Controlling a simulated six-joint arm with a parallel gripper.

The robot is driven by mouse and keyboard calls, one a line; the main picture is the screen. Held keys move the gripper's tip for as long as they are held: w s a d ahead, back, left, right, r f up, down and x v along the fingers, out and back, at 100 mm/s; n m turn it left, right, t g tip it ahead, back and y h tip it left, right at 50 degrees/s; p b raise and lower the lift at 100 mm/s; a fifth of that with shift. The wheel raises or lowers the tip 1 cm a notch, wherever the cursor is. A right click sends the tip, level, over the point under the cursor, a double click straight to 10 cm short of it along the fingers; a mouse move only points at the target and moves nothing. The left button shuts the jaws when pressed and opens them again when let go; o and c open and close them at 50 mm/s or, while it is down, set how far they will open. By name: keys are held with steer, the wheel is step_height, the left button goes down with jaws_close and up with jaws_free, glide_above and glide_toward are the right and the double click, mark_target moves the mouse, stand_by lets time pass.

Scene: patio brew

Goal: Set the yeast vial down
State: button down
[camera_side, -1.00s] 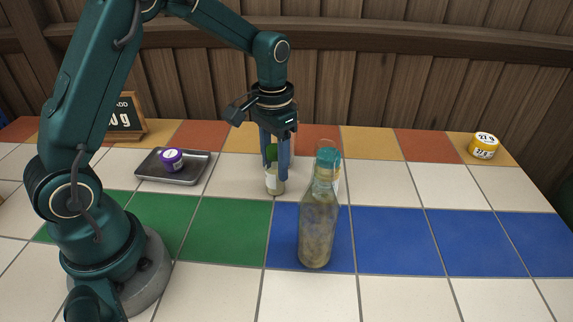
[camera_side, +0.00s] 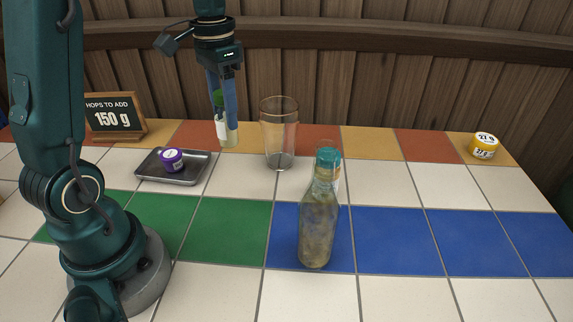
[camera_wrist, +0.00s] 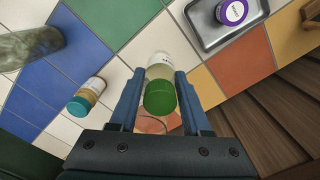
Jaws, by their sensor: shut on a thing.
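The yeast vial (camera_side: 227,133) is a small pale vial with a green cap. My gripper (camera_side: 222,108) is shut on it and holds it, slightly tilted, seemingly above the tiles, to the right of the metal tray. In the wrist view the vial (camera_wrist: 160,66) sits between my two blue fingers, its green cap toward me. Part of its label is turned out of sight.
A metal tray (camera_side: 143,173) holds a purple-lidded tub (camera_side: 172,160). A clear glass (camera_side: 280,135) stands right of the vial. A yellow tub (camera_side: 485,146) is far right. A sign (camera_side: 112,118) reads 150 g. Green tiles are clear.

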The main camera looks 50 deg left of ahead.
steer(key=shift+s+a+r, duration=0.35)
steer(key=shift+a+r, duration=0.2)
steer(key=shift+a, duration=0.15)
steer(key=shift+w+d+r, duration=0.15)
steer(key=shift+w+d, duration=0.05)
steer(key=shift+w, duration=0.05)
steer(key=w+d+m, duration=0.3)
steer(key=d+m, duration=0.2)
steer(key=d, duration=0.8)
steer(key=w+d+m, duration=0.3)
steer(key=d+m, duration=0.2)
steer(key=d, duration=0.9)
steer(key=s+d+f+m, duration=0.1)
steer(key=s+d+m, duration=0.4)
steer(key=d, duration=0.5)
steer(key=shift+n, duration=0.7)
steer(key=shift+s+a+f, duration=0.1)
steer(key=shift+s+f, duration=0.05)
steer(key=shift+f, duration=1.5)
steer(key=shift+s+f, duration=0.2)
steer(key=shift+f, duration=1.4)
steer(key=shift+s+a+f, duration=0.1)
steer(key=shift+s+f, duration=0.05)
steer(key=shift+f, duration=1.5)
